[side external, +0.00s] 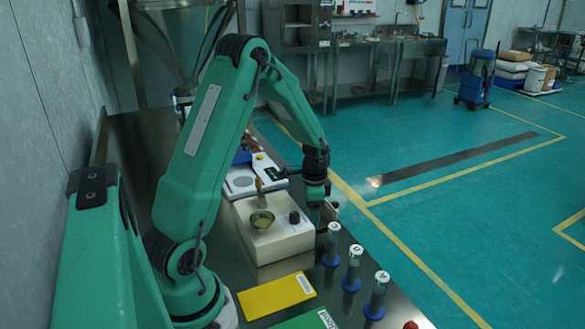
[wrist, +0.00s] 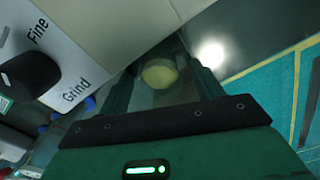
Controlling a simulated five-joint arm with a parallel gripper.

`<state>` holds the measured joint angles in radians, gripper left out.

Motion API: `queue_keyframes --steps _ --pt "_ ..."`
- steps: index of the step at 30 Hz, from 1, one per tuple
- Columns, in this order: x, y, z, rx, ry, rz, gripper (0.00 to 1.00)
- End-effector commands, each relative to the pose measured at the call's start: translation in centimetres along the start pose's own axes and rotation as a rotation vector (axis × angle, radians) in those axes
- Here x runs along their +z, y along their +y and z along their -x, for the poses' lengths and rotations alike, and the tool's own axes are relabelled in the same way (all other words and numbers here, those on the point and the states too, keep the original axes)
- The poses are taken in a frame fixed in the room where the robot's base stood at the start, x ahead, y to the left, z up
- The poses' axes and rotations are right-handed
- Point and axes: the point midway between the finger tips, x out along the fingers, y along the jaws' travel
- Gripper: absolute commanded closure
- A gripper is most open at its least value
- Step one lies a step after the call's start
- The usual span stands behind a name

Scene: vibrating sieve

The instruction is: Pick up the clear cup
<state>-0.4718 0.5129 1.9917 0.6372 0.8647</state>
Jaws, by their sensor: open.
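My gripper (wrist: 160,72) is open in the wrist view, with one dark finger on each side of a see-through cup holding pale yellow material (wrist: 160,75). I cannot tell whether either finger touches the cup. In the side external view my gripper (side external: 322,212) points down beside the right edge of a white grinder (side external: 272,245). The cup is not clearly visible there; the gripper and the grinder may hide it. The grinder's dark knob (wrist: 30,80) and its "Fine" and "Grind" labels show left in the wrist view.
The grinder has a metal bowl (side external: 262,220) on top. Several capped tubes in blue stands, one nearest the gripper (side external: 332,245), line the bench's right edge. A yellow card (side external: 277,295) lies in front, and a white scale (side external: 250,178) stands behind.

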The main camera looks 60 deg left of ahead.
Motion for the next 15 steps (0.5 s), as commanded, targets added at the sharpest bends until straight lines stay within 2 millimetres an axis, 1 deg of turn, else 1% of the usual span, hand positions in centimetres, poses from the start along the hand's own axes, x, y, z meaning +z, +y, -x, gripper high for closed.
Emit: queue_keyframes --steps 4,5,9,11,12,15 --pt "-0.01 0.00 0.02 0.000 0.000 0.000 0.34" --pt "-0.01 -0.01 0.02 0.000 0.000 0.000 0.36" --pt "-0.01 -0.01 0.03 0.000 0.000 0.000 0.64" --pt "-0.01 -0.01 0.03 0.000 0.000 0.000 0.75" --pt "-0.01 -0.01 0.03 0.000 0.000 0.000 0.80" --pt "-0.01 -0.01 0.03 0.000 0.000 0.000 0.80"
